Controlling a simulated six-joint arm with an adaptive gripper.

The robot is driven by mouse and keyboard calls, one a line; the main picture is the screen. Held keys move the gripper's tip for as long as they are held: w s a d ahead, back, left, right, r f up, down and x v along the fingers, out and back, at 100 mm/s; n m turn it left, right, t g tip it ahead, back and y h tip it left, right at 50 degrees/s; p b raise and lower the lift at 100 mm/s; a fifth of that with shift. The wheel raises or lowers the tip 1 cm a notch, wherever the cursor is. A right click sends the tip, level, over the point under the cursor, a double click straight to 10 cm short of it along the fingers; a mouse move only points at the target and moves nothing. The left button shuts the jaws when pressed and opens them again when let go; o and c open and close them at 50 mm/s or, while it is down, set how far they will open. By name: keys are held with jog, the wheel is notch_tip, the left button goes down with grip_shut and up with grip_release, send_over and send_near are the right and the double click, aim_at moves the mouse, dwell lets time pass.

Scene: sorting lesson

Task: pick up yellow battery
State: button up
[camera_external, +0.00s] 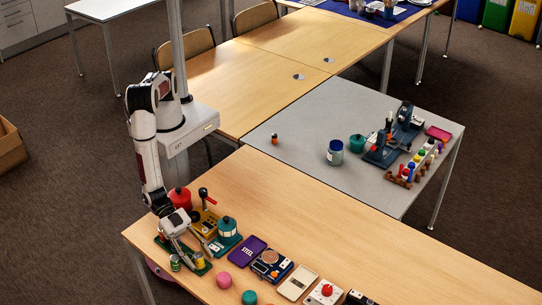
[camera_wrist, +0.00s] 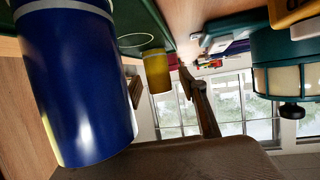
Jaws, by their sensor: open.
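The yellow battery (camera_external: 199,262) stands on a dark green tray (camera_external: 207,268) at the near left end of the wooden table. In the wrist view the yellow battery (camera_wrist: 156,71) stands at upper middle, on a green surface. My gripper (camera_external: 184,252) is open and low over the tray, close to the yellow battery; contact cannot be told. A greenish cylinder (camera_external: 175,262) stands left of the yellow battery. A large blue cylinder (camera_wrist: 72,82) fills the left of the wrist view, very close to the camera.
A red pot (camera_external: 180,197), a yellow device with a dark lever (camera_external: 204,222) and a teal pot (camera_external: 228,228) stand just behind the tray. A purple STEEL box (camera_external: 248,248), a pink round piece (camera_external: 223,280) and a scale (camera_external: 271,265) lie to the right.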

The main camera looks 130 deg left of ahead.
aim_at(196, 256)
dwell(0.4)
grip_shut()
jog(key=shift+r, duration=0.15)
jog(key=shift+r, duration=4.9)
